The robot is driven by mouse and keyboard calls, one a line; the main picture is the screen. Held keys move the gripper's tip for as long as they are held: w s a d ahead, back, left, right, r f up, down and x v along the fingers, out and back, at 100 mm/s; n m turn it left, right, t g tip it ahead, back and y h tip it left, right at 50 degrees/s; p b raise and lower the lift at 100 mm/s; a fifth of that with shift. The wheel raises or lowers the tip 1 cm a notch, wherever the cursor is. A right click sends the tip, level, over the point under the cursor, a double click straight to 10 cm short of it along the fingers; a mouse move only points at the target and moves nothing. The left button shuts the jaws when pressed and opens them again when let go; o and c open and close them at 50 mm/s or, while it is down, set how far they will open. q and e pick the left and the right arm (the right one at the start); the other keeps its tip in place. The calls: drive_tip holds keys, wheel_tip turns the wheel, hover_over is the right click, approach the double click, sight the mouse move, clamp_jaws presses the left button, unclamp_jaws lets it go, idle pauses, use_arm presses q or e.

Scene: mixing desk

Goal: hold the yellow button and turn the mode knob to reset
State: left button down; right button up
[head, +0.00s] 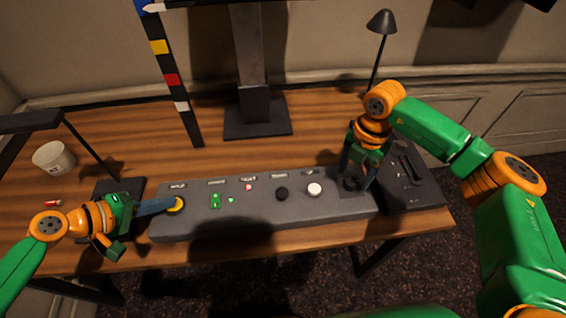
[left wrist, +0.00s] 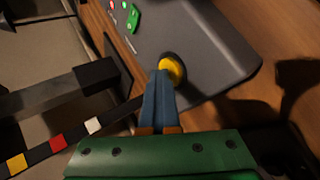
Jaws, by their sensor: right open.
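The grey console (head: 255,222) lies along the front of the desk. The yellow button (head: 178,204) is at its left end; it also shows in the left wrist view (left wrist: 172,70). My left gripper (head: 171,203) is shut, with its blue fingertips (left wrist: 164,72) at the yellow button, seemingly touching it; I cannot tell whether the button is pressed down. My right gripper (head: 356,182) points down at the console's right end. Its open fingers are around or just above a dark knob (head: 351,184), partly hidden by them. I cannot read which knob is the mode knob.
Between the grippers the console carries a green switch (head: 215,201), a red light (head: 249,187), a black knob (head: 282,194) and a white knob (head: 315,189). A dark panel (head: 420,190) lies to the right. A white cup (head: 54,158) and a monitor stand (head: 257,128) stand behind.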

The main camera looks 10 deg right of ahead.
drive_tip(key=n, duration=0.9)
drive_tip(key=shift+f+n, duration=0.35)
drive_tip(key=shift+n, duration=0.25)
drive_tip(key=shift+f, duration=0.95)
